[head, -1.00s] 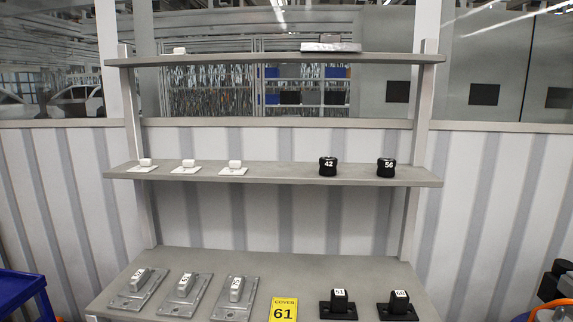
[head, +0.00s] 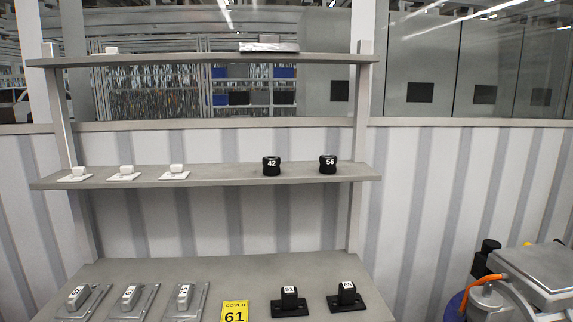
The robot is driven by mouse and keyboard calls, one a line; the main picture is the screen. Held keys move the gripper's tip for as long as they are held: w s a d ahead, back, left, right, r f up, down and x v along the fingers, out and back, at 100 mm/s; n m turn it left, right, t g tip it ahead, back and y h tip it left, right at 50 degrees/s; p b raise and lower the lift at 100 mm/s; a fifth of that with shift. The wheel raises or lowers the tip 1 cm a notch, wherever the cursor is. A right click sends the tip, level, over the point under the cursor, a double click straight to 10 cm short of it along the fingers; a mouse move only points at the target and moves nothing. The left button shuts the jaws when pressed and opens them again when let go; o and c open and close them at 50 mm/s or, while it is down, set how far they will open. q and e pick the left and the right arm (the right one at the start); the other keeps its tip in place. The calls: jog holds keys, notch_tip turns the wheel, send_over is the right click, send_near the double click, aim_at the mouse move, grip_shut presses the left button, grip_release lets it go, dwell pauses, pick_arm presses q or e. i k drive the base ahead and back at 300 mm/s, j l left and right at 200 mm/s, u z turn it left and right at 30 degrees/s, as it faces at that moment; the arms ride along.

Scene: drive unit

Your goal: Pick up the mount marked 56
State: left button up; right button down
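The mount marked 56 (head: 328,165) is a small black rounded piece with a white number. It stands upright near the right end of the middle shelf (head: 225,178). A similar black mount marked 42 (head: 271,166) stands to its left with a gap between them. Neither of my grippers is in the head view, and nothing touches the mount.
White pieces (head: 174,173) sit left on the middle shelf. Machinery with an orange cable (head: 535,280) stands at the right.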

aim_at(328, 162)
jog(key=i+l, duration=0.2)
jog(key=l, duration=0.15)
jog(key=i+l+u, duration=0.1)
jog(key=l, duration=0.25)
jog(key=i+l+u, duration=0.1)
jog(key=i+l, duration=0.2)
